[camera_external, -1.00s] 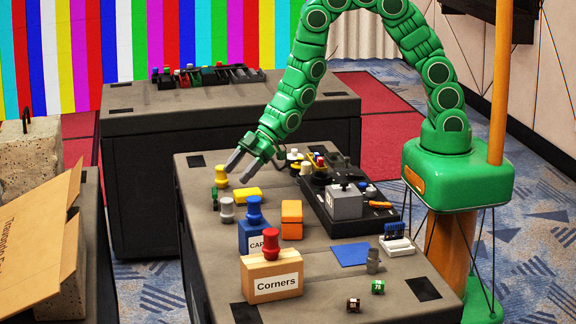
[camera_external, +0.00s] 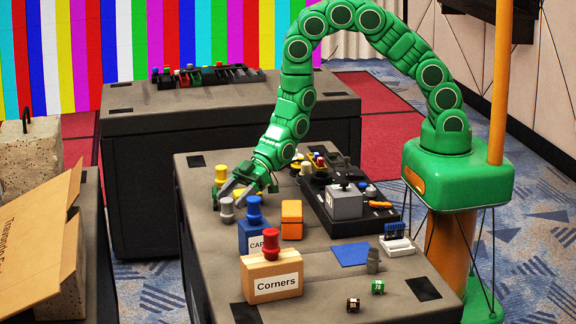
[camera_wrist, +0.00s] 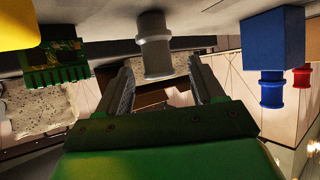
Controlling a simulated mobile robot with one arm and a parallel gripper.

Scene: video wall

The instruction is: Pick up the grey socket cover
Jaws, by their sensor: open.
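The grey socket cover (camera_external: 227,210) stands on the near table, left of the blue block with a blue knob. In the wrist view the grey socket cover (camera_wrist: 153,45) shows as a stepped cylinder, ahead of and between the two fingers. My gripper (camera_external: 232,193) is low over the table, just behind and beside the cover in the external view. In the wrist view my gripper (camera_wrist: 160,85) is open, one finger to each side of the cover's line. I cannot tell whether a finger touches it.
A blue block (camera_external: 256,236) with its knob and a wooden block (camera_external: 272,277) labelled Corners stand to the right. A green circuit piece (camera_wrist: 55,62) and a yellow thing (camera_wrist: 15,22) are left in the wrist view. An orange block (camera_external: 292,220) is beyond the blue one.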

